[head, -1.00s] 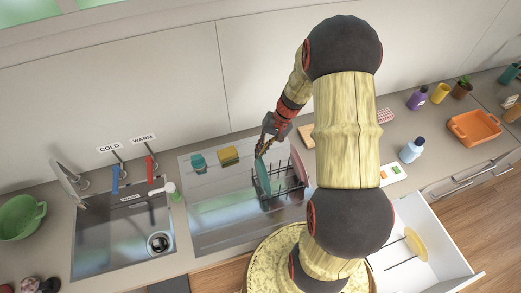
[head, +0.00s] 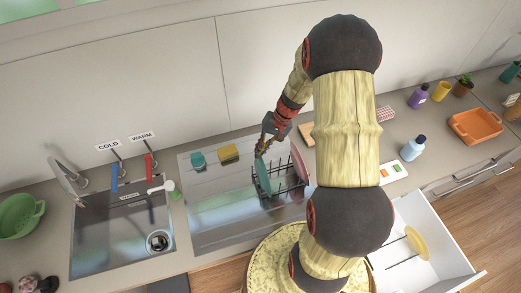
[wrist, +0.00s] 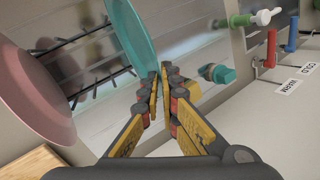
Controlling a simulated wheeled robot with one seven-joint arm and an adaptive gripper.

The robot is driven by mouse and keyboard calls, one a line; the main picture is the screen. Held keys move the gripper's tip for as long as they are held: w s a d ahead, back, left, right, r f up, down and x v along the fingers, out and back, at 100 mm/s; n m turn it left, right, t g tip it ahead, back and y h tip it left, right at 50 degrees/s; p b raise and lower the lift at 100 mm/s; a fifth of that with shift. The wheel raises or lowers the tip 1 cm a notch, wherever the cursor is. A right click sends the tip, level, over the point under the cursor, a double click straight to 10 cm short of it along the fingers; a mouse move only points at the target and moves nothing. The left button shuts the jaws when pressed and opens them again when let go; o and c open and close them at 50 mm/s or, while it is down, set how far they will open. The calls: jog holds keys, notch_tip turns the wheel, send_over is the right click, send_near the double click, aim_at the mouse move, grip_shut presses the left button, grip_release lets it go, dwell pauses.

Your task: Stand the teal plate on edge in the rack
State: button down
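The teal plate (head: 263,173) stands on edge, tilted a little, at the left part of the dark wire rack (head: 282,180). In the wrist view the teal plate (wrist: 132,36) shows nearly edge-on. My gripper (head: 264,146) is at the plate's upper rim. In the wrist view my gripper's fingertips (wrist: 161,70) are close together and appear to pinch the rim. The plate's lower edge among the rack's wires is hard to make out. The rack's wires (wrist: 88,42) also show in the wrist view.
A pink plate (head: 298,162) stands at the rack's right side, partly behind my arm. A teal cup-like item (head: 198,160) and a yellow sponge (head: 229,154) lie behind to the left. The sink (head: 122,240) is further left.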

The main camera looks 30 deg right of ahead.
jog(key=shift+f+b, duration=0.35)
jog(key=shift+f, duration=0.15)
jog(key=c, duration=2)
grip_release()
jog(key=shift+o, duration=0.2)
jog(key=shift+r, duration=0.1)
jog(key=v, duration=1.2)
